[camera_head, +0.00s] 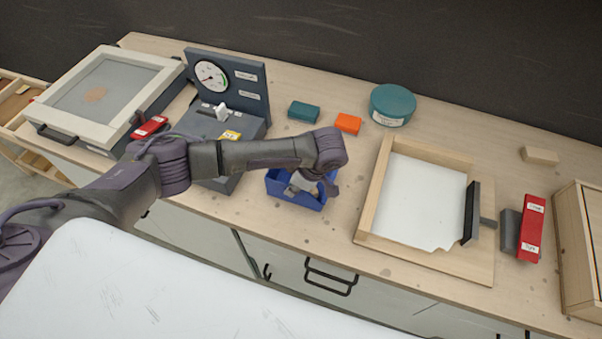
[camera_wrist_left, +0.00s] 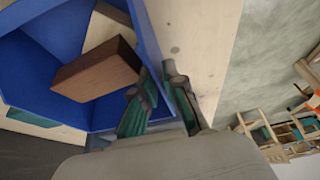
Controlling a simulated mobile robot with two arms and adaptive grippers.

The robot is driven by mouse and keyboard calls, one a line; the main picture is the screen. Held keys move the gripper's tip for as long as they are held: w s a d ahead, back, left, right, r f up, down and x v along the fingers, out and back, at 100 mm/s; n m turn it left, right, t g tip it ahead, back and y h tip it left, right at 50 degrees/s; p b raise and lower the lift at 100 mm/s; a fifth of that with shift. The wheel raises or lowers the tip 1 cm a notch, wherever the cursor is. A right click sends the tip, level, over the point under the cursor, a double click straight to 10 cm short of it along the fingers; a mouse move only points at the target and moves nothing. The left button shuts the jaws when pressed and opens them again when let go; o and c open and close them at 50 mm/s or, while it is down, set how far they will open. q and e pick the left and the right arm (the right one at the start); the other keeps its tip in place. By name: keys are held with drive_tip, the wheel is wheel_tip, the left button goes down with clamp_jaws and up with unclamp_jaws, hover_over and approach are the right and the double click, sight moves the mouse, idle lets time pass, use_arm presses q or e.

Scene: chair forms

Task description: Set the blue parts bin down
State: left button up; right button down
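The blue parts bin (camera_head: 297,195) is near the front edge of the workbench, under my left forearm's end. My left gripper (camera_head: 318,186) points down at the bin's right side, partly hidden by my wrist. In the left wrist view, the gripper (camera_wrist_left: 160,80) has one finger inside and one outside the bin's wall (camera_wrist_left: 150,45) and is closed on that wall. A brown block (camera_wrist_left: 97,70) and a paler wooden piece lie inside the bin (camera_wrist_left: 30,70). I cannot tell whether the bin's base touches the bench. My right gripper is not in view.
On the bench (camera_head: 300,232), a gauge box (camera_head: 225,85) stands left of the bin, and a wooden tray (camera_head: 375,190) with white sheet stands right. Teal (camera_head: 303,111) and orange (camera_head: 348,123) blocks and a round teal tin (camera_head: 392,104) lie behind. Bare bench separates bin and tray.

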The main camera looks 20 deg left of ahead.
use_arm(q)
drive_tip(key=shift+x, duration=0.95)
clamp_jaws()
drive_tip(key=shift+r, duration=0.15)
